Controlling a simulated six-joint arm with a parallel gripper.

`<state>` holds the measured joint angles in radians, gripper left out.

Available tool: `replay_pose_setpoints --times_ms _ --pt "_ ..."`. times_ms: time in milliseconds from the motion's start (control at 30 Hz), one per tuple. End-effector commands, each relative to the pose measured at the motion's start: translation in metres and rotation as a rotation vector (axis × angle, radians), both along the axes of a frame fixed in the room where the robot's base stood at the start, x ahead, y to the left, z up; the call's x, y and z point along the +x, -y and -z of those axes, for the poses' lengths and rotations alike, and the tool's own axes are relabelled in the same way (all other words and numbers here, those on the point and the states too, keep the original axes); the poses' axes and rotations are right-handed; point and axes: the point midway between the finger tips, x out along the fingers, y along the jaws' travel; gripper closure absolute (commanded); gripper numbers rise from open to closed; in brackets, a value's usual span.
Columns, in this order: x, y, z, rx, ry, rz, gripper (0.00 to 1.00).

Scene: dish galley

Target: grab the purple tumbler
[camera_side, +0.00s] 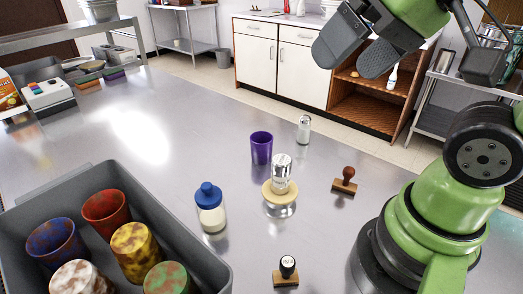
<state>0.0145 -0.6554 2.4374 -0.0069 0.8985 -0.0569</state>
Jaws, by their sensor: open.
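The purple tumbler (261,149) stands upright on the metal table, mouth up, near the middle of the side view. It looks empty from here, though its bottom is hidden. My gripper (346,58) is at the top right, raised well above the table, with its two grey finger pads apart and nothing between them. It is clear of the tumbler, up and to the right of it in the picture.
Another shaker (304,129) stands behind right. A blue-capped bottle (210,210), stamps (345,181) and a grey bin (196,247) of colored cups are nearby. The table left of the tumbler is clear.

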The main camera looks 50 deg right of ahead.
Motion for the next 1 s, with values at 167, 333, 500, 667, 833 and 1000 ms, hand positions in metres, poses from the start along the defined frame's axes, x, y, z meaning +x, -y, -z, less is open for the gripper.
replay_pose_setpoints --times_ms 167,333,500,667,833,1000 --pt "0.054 0.014 0.001 -0.106 -0.083 -0.098 0.09" --pt "0.113 0.034 0.021 -0.205 -0.167 -0.228 0.09" --pt "0.166 0.059 0.065 -0.279 -0.254 -0.369 0.09" --pt "0.202 0.084 0.121 -0.325 -0.327 -0.506 0.09" --pt "0.219 0.102 0.171 -0.349 -0.376 -0.616 0.09" --pt "0.224 0.109 0.196 -0.355 -0.395 -0.665 0.09"
